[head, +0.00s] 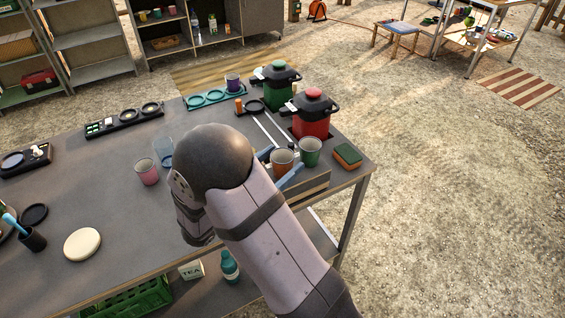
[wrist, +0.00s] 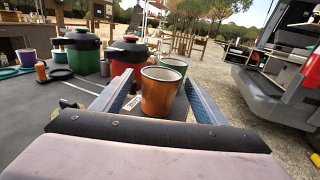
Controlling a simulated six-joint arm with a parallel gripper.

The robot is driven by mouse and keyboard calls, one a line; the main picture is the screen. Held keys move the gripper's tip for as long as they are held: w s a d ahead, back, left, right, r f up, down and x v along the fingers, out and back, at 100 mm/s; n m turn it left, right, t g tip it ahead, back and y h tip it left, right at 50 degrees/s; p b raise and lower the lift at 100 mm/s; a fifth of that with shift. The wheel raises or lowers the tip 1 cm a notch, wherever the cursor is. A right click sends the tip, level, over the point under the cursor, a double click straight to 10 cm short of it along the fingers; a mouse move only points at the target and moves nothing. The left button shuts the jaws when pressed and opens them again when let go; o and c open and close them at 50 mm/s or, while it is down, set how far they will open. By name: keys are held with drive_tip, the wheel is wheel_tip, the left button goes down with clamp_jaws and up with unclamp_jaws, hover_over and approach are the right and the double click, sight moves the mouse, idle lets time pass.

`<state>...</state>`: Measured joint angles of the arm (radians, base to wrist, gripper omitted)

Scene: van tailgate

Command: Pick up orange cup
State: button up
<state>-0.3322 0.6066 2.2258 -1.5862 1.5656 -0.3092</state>
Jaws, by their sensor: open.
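The orange cup (wrist: 159,93) stands upright in the wrist view, between the two fingers of my gripper (wrist: 155,95). The gripper is open, with a finger on either side of the cup; I cannot tell whether either finger touches it. In the head view the orange cup (head: 282,163) is near the table's right side, partly hidden by a blue finger of my gripper (head: 278,166). A green cup (head: 310,151) stands close behind and to the right of it, and also shows behind it in the wrist view (wrist: 174,65).
A red pot (head: 311,118) and a green pot (head: 278,90) stand behind the cups. A green and brown sponge (head: 347,155) lies to the right, near the table edge. A pink cup (head: 147,171) stands left of my arm. The table's left middle is mostly clear.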

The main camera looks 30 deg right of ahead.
drive_tip(key=shift+w+d, duration=0.2)
drive_tip(key=shift+d, duration=0.4)
drive_tip(key=shift+c, duration=0.6)
drive_tip(key=c, duration=1)
drive_tip(key=shift+r, duration=0.1)
wheel_tip(320, 180, up, 10)
drive_tip(key=shift+f, duration=0.1)
